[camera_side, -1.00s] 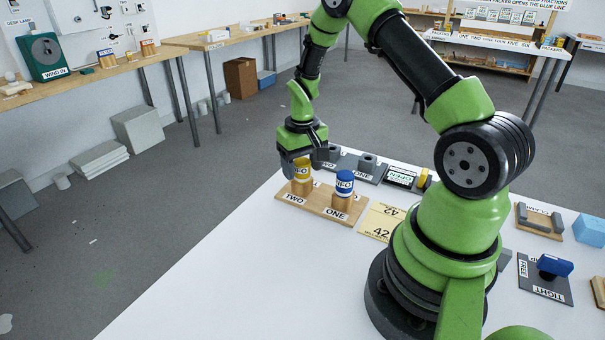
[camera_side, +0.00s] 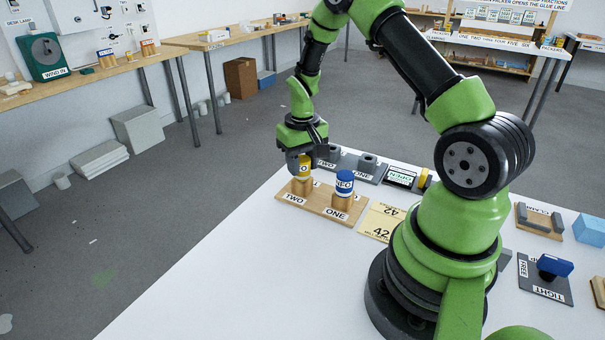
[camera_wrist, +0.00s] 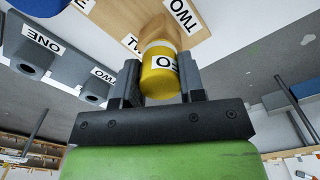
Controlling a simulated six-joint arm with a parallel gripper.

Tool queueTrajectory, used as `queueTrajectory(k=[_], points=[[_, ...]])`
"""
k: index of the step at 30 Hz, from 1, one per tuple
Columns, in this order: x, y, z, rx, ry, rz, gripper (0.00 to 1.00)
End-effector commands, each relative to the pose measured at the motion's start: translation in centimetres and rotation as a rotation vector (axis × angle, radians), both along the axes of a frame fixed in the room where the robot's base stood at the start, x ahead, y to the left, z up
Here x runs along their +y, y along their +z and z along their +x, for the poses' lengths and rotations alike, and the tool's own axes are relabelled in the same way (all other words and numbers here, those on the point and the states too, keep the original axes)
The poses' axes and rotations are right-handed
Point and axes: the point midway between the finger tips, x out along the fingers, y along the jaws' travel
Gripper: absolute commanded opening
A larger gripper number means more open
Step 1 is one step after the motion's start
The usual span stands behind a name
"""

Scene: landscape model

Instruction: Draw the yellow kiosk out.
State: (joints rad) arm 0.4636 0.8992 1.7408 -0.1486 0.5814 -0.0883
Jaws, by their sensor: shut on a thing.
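The yellow kiosk (camera_side: 305,168) is a short yellow cylinder with a white label, above the wooden post marked TWO (camera_side: 301,187) on a wooden board (camera_side: 321,208). My gripper (camera_side: 301,158) is shut on it from above. In the wrist view, the yellow kiosk (camera_wrist: 158,77) sits between both fingers, its label partly readable as "FO". Its white-banded far end is close to the wooden post (camera_wrist: 160,28); I cannot tell whether they still touch. A blue kiosk (camera_side: 345,183) with a white label stands on the post marked ONE, to the right.
A grey holder (camera_side: 350,166) with sockets marked TWO and ONE lies behind the board. The white table (camera_side: 230,280) is clear at the front left.

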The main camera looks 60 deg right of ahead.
Motion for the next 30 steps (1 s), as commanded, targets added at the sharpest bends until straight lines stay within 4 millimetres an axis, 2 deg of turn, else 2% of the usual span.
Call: queueTrajectory(k=[14, 30], points=[[0.0, 0.7, 0.0, 0.0, 0.001, 0.0, 0.08], [0.0, 3.5, 0.0, -0.002, 0.0, -0.001, 0.08]])
